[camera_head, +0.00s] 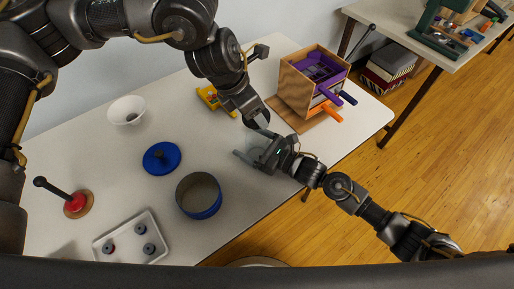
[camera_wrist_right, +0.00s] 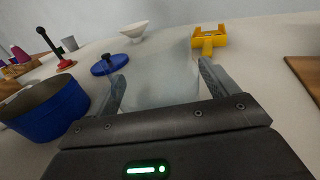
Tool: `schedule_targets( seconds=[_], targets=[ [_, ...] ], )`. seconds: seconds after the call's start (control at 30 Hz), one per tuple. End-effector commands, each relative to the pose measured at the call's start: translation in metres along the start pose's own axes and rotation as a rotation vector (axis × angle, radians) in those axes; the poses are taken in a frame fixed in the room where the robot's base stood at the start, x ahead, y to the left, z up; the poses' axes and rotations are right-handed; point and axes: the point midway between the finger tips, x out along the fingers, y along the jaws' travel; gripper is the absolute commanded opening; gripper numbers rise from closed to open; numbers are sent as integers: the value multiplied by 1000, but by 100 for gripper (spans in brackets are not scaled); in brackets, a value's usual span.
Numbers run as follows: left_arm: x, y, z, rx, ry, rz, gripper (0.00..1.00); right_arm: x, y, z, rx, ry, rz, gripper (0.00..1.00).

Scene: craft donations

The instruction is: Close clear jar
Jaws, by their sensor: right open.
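The clear jar (camera_wrist_right: 160,80) stands on the table in the right wrist view, see-through and pale, between the fingers of my right gripper (camera_wrist_right: 164,88). My right gripper (camera_head: 252,148) is open around the jar. In the head view the jar is hard to make out behind the grippers. My left gripper (camera_head: 258,118) reaches down from above, close to my right gripper and over the jar's area. Whether its fingers hold anything is too small to tell. No separate lid for the clear jar can be made out.
A blue pot (camera_head: 199,208) and blue knobbed lid (camera_head: 161,158) lie left of the jar. A white bowl (camera_head: 127,110), yellow object (camera_head: 210,97), red-based plunger-like tool (camera_head: 76,204) and white tray (camera_head: 132,238) stand around. A wooden box (camera_head: 297,90) is at right.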

Motion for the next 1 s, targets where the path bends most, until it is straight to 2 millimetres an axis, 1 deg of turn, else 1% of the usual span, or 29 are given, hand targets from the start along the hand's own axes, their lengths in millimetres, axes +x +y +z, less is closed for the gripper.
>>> schedule_targets(
  seconds=[0.23, 0.27, 0.77, 0.87, 1.0],
  targets=[
    [0, 0, 0, 0, 0, 0, 41, 1, 0, 0, 0, 0, 0, 86],
    [0, 0, 0, 0, 0, 0, 41, 1, 0, 0, 0, 0, 0, 85],
    [0, 0, 0, 0, 0, 0, 41, 0, 0, 0, 0, -1, 0, 19],
    [2, 0, -1, -1, 0, -1, 41, 0, 0, 0, 0, -1, 0, 19],
    [20, -1, -8, -2, -5, -4, 41, 0, 0, 0, 0, -1, 0, 19]
  ],
)
